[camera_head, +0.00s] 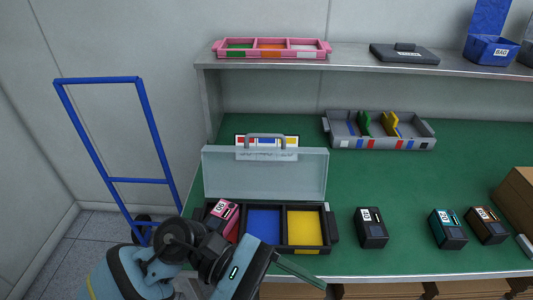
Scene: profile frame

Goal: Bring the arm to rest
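My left arm comes in at the bottom, left of the middle. My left gripper (300,271) is at the table's front edge, just in front of an open case (333,228) with a raised clear lid (265,174). Only one long finger shows clearly, so its opening cannot be told. No object shows in it. A pink box labelled with a tag (223,215) sits in the case's left compartment. The blue (264,222) and yellow (304,227) compartments look empty. My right gripper is not in view.
On the green table (400,188) stand a black box (371,228), a teal-topped box (447,229), a brown-topped box (486,226) and a grey divided tray (380,130). A shelf (350,59) holds a pink tray (271,48). A blue hand truck (110,130) stands left.

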